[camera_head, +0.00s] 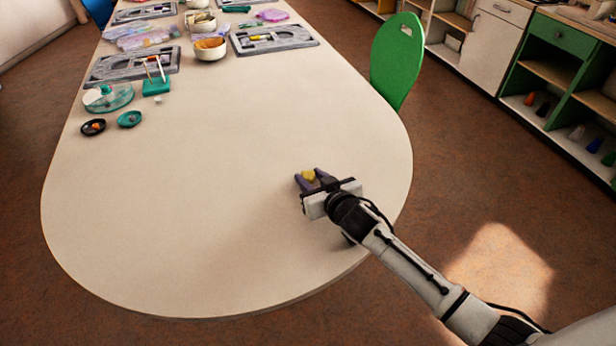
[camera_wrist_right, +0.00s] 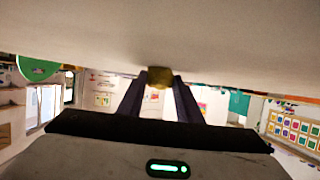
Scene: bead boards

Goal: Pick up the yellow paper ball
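The yellow paper ball (camera_head: 308,175) is small and crumpled, and sits between the fingertips of my right gripper (camera_head: 311,177) over the near right part of the table. In the right wrist view the ball (camera_wrist_right: 159,77) fills the gap between the two dark fingers, which appear to press on it from both sides. The gripper looks shut on it. Whether the ball still touches the tabletop I cannot tell. My left gripper is not in view.
The cream table (camera_head: 200,220) is clear around the gripper. A green chair (camera_head: 397,60) stands at the right edge.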

